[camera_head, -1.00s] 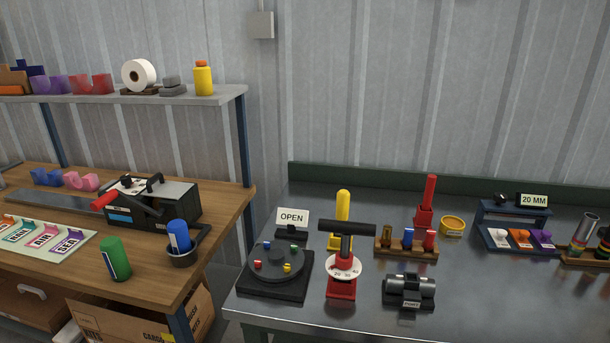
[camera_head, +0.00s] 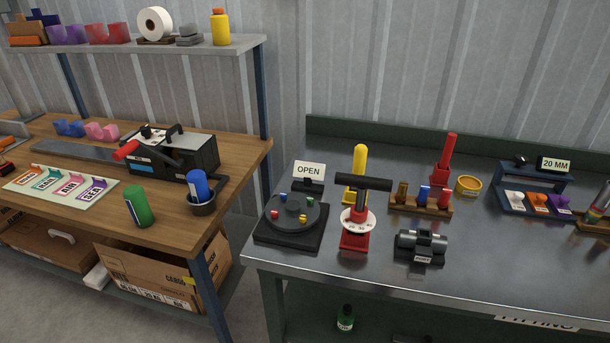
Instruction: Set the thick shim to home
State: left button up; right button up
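No piece in view is marked as the thick shim, and I cannot tell which one it is. A dark blue rack (camera_head: 513,171) at the right of the metal table holds a white piece (camera_head: 514,199), an orange piece (camera_head: 537,201) and a purple piece (camera_head: 559,203) side by side. A sign reading "20 MM" (camera_head: 555,164) stands on top of the rack. No place marked home is readable. Neither of my grippers is in view.
The metal table (camera_head: 340,258) also bears a black turntable (camera_head: 293,215) by an "OPEN" sign (camera_head: 309,171), a red T-handled tool (camera_head: 355,228), a black cylinder fixture (camera_head: 420,246) and a yellow ring (camera_head: 468,185). A wooden bench (camera_head: 170,235) stands left across a gap.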

aim_at(558, 203)
jog(key=z, duration=1.6)
jog(key=i+l, duration=0.1)
jog(key=l, duration=0.35)
jog(key=i+z, duration=0.05)
